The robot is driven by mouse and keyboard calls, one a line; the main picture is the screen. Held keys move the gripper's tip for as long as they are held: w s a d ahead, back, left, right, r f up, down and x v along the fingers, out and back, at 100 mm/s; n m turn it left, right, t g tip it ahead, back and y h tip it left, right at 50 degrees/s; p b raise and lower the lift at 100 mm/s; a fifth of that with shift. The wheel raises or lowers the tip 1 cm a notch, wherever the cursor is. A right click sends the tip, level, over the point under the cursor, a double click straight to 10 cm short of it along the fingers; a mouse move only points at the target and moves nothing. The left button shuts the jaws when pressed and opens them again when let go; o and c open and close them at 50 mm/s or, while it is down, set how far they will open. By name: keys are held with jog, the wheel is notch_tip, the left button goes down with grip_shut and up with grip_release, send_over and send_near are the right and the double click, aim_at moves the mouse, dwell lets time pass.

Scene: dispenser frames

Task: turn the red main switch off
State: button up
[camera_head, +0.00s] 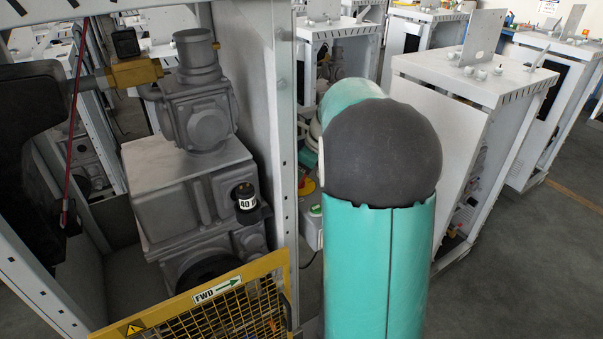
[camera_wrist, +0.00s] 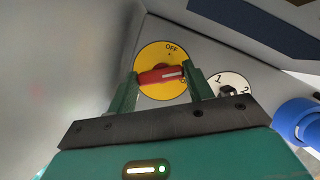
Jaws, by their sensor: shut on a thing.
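The red main switch (camera_wrist: 161,76) is a red handle on a round yellow plate (camera_wrist: 160,52) marked OFF at its top. It shows in the wrist view, on a grey panel. The handle lies roughly level, with a white line near its right end. My gripper (camera_wrist: 161,78) has its two green fingers on either side of the handle and is shut on it. In the head view a bit of red and yellow (camera_head: 306,186) shows beside my teal arm, which hides most of that area. My gripper is hidden there.
A black selector (camera_wrist: 228,91) on a white plate marked 1 and 2 sits right of the switch. A blue round part (camera_wrist: 298,122) is at the right edge. In the head view, a yellow mesh guard (camera_head: 215,305) and grey machine (camera_head: 190,185) stand left.

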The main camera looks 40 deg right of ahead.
jog(key=n+y, duration=0.1)
jog(key=n, duration=0.1)
jog(key=n+g, duration=0.1)
jog(key=n, duration=0.2)
jog(key=shift+w+d+n+y, duration=0.1)
jog(key=shift+d+n+y, duration=0.1)
jog(key=shift+n+y, duration=0.15)
jog(key=n+g, duration=0.1)
jog(key=n, duration=0.1)
jog(key=n+g, duration=0.1)
jog(key=n, duration=0.2)
jog(key=shift+w+n+y, duration=0.1)
jog(key=shift+n+y, duration=0.15)
jog(key=shift+g, duration=0.3)
jog(key=o, duration=1)
jog(key=v, duration=1.4)
jog(key=shift+f, duration=0.1)
